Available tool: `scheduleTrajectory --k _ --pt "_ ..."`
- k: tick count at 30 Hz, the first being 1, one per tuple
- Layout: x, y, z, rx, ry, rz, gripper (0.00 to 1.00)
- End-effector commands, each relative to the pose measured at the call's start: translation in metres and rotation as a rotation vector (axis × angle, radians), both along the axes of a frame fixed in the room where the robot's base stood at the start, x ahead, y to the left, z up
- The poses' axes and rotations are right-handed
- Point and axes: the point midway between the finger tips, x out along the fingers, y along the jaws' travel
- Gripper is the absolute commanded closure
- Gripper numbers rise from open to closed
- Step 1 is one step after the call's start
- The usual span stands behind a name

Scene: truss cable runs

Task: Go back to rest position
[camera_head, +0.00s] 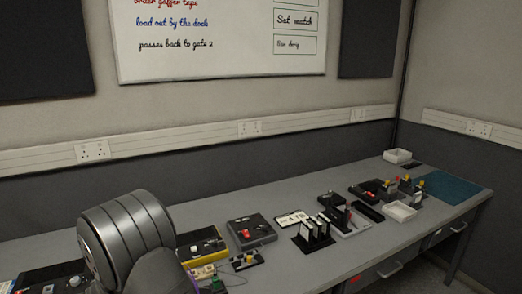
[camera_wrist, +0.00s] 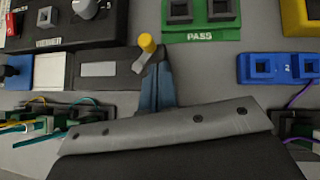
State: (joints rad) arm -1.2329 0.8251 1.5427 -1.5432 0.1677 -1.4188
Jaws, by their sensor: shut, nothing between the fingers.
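In the wrist view, my gripper (camera_wrist: 155,72) shows as blue-grey fingers pointing up the picture. They are closed together with nothing seen between them. A yellow-capped knob (camera_wrist: 147,43) is right at the fingertips in the picture; I cannot tell if they touch. In the head view, the gripper is not seen; a large grey link of my own arm fills the lower left and hides part of the bench.
The wrist view shows a green PASS block (camera_wrist: 205,30), a blue socket block (camera_wrist: 275,68) and thin cables (camera_wrist: 45,100) at left. In the head view, the long grey bench (camera_head: 285,203) carries several devices, a white tray (camera_head: 399,211) and a teal mat (camera_head: 447,188).

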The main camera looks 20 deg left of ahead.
Motion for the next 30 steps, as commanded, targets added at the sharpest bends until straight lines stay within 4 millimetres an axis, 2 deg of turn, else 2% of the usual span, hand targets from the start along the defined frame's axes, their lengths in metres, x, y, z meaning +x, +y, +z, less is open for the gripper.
scheduleTrajectory --k 8,9,18,30 --pt "-0.024 -0.012 -0.001 -0.006 -0.006 -0.196 1.0" --pt "-0.029 -0.009 -0.001 -0.004 -0.005 -0.218 1.0" --pt "-0.034 -0.006 -0.001 -0.003 -0.005 -0.366 1.0" --pt "-0.035 -0.006 -0.001 -0.004 -0.004 -0.388 1.0"
